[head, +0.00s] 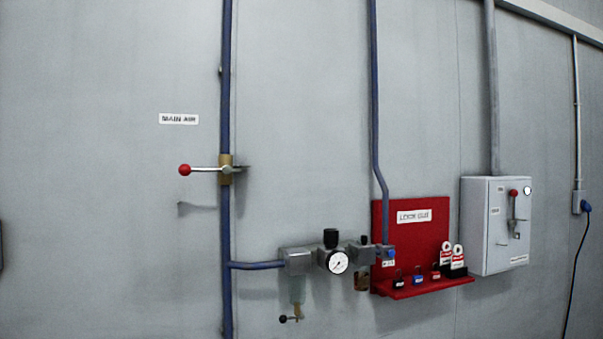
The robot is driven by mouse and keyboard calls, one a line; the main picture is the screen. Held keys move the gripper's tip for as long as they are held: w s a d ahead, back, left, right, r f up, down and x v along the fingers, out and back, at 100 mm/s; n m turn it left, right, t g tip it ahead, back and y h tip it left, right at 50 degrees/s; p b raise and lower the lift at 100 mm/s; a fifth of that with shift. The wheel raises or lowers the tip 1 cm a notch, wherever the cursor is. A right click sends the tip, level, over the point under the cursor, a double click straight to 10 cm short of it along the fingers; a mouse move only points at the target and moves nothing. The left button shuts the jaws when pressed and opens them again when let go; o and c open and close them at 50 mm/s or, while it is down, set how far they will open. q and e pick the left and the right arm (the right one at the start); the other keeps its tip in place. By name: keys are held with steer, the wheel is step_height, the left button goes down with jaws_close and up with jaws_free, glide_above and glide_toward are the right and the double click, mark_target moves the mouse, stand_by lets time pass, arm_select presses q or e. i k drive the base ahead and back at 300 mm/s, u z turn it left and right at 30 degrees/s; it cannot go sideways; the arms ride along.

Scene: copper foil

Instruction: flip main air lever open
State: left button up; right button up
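The main air lever (205,169) is a thin metal handle with a red ball knob (185,170) at its left end. It lies level, pointing left, across the upright blue pipe. Its pivot sits on a brass valve body (226,176) on that pipe. A "MAIN AIR" label (179,119) is on the wall above and left of the lever. Neither of my grippers is in the head view, and nothing touches the lever.
Right of the pipe are a filter and regulator unit with a gauge (338,262). Further right are a red lockout board (425,216) with several padlocks and tags on its shelf, and a grey switch box (484,249) with a red-knobbed handle. The wall left of the lever is clear.

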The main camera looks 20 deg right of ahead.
mark_target(183, 170)
steer(key=z, duration=0.2)
steer(key=k, duration=0.6)
steer(key=z, duration=0.85)
steer(key=i, duration=1.3)
steer(key=u, duration=0.05)
